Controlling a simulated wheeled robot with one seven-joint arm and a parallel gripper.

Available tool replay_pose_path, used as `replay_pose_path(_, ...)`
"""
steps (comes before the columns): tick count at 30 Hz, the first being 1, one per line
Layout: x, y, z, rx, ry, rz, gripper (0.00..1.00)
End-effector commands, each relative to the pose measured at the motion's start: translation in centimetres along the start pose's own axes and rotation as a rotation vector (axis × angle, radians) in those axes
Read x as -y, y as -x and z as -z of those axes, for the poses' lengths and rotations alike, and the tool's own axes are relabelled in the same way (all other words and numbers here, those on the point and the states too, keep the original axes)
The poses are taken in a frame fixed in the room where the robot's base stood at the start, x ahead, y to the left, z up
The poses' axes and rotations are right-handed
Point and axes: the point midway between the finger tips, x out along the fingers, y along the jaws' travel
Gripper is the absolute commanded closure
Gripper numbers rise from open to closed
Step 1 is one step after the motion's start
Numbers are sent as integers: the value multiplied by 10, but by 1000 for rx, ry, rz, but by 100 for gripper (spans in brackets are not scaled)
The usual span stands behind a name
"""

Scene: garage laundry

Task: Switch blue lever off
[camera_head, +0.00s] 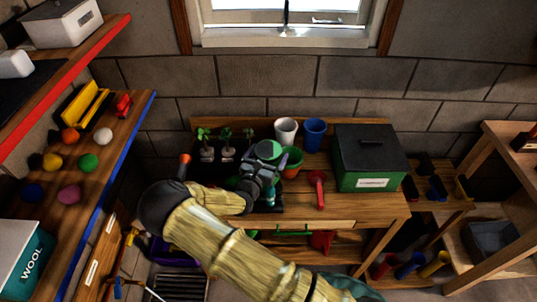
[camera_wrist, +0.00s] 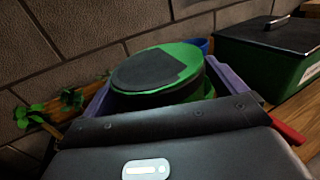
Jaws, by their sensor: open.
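I cannot make out a blue lever for certain in either view. My gripper (camera_head: 264,182) is over the left part of the wooden workbench (camera_head: 360,207), its jaws open. In the wrist view, the purple fingers of my gripper (camera_wrist: 165,85) appear on both sides of a round green thing with a dark top (camera_wrist: 158,70). The same green top (camera_head: 268,150) shows just beyond my gripper in the head view. I cannot tell whether the fingers touch it. My arm and gripper hide part of the bench.
Seedlings (camera_head: 226,146), a white cup (camera_head: 286,132), a blue cup (camera_head: 314,134), a green pot (camera_head: 292,162), a red hand tool (camera_head: 318,188) and a black-lidded green box (camera_head: 370,160) crowd the bench. A shelf with coloured balls (camera_head: 88,162) stands left.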

Motion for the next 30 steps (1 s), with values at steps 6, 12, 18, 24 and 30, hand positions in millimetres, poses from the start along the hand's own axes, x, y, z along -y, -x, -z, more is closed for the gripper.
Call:
replay_pose_path(6, -1, 36, 3, -1, -1, -3, 4)
replay_pose_path(12, -1, 76, 4, -1, 0, -4, 4)
replay_pose_path(18, -1, 107, 2, -2, -1, -2, 4)
replay_pose_path(24, 0, 115, 0, 0, 2, -1, 4)
replay_pose_path(30, 0, 114, 0, 0, 1, -1, 4)
